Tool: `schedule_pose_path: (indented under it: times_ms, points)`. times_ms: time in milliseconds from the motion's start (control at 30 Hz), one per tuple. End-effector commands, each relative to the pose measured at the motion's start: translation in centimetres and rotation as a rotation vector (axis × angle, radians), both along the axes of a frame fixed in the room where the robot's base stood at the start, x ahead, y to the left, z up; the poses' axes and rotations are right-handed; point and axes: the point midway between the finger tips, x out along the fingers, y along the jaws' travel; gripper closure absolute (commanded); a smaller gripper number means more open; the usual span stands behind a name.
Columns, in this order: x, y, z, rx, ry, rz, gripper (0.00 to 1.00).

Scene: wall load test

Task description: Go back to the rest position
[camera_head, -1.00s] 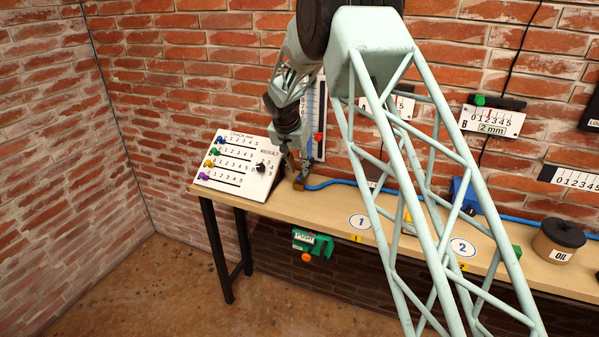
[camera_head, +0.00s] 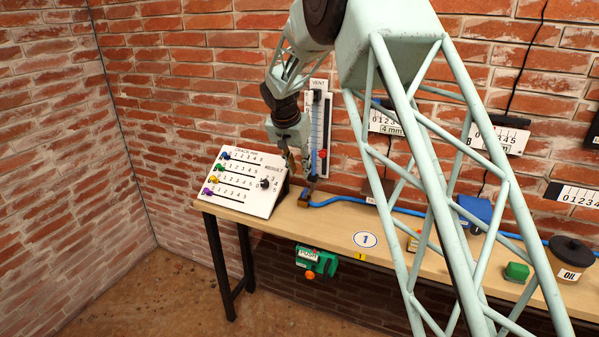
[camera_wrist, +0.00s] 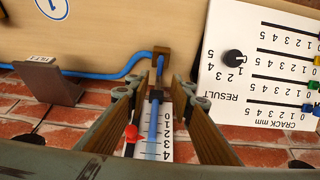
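My gripper (camera_head: 297,168) is at the far end of my pale green arm, in front of the brick wall and above the workbench (camera_head: 335,220). In the wrist view my gripper (camera_wrist: 155,92) has its two fingers spread apart, with nothing held between them. The blue hose (camera_wrist: 155,125) and the white scale of the vent gauge (camera_wrist: 168,145) show through the gap, behind the fingers. In the head view the vent gauge (camera_head: 317,130) stands just right of my gripper. My arm hides part of the wall and bench.
A sloped crack panel (camera_head: 240,185) with coloured sliders and a result knob stands left of my gripper. A small brown block (camera_head: 304,201) holds the hose end. A green push device (camera_head: 317,261) hangs at the bench front. An oil can (camera_head: 571,256) stands at right.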

Motion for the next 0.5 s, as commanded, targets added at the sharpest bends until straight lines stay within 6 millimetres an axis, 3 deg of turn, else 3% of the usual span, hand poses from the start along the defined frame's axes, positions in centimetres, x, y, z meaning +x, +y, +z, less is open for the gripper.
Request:
schedule_pose_path:
  times_ms: [333,500]
  points:
    - [-0.1,-0.1,0.2,0.0,0.0,0.0,0.78]
    - [-0.6,-0.8,1.2,0.0,0.001,0.003,0.78]
